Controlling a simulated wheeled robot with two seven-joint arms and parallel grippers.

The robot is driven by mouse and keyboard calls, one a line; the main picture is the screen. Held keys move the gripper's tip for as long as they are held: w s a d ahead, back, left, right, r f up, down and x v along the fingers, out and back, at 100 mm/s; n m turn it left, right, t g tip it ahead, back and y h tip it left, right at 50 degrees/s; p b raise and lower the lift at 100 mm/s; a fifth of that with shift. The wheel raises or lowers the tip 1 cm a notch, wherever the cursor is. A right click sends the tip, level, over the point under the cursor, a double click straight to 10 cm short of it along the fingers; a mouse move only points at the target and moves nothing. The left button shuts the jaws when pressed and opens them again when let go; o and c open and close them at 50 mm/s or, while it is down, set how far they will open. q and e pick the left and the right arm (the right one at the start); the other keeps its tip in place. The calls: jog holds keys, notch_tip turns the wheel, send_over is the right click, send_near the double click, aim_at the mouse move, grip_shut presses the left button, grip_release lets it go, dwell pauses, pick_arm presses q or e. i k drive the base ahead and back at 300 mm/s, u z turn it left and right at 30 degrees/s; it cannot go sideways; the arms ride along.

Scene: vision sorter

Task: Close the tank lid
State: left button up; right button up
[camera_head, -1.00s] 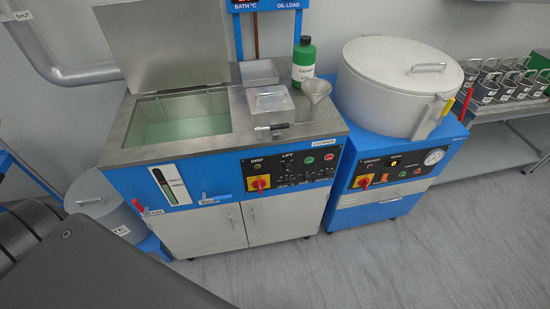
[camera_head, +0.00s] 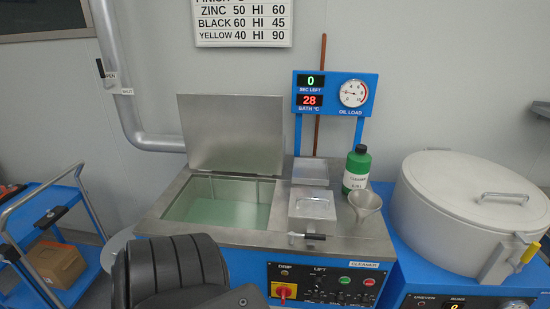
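The tank lid (camera_head: 232,132) is a flat grey metal plate standing upright at the back edge of the tank. The tank (camera_head: 216,203) is open, with pale green liquid inside, set in the left part of the steel top of a blue machine. A dark arm part of mine fills the bottom left of the picture, in front of the machine, and hides part of its front. No fingertips of either gripper show.
A green bottle (camera_head: 356,170), a steel jug (camera_head: 365,205) and a clear-lidded box (camera_head: 312,208) stand right of the tank. A round white-lidded vessel (camera_head: 440,200) is at the right. A blue cart (camera_head: 40,225) with a cardboard box (camera_head: 56,263) stands at the left. A display panel (camera_head: 335,93) rises behind.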

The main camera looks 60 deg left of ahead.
aim_at(222, 132)
jog(key=i, duration=1.05)
jog(key=u, duration=1.9)
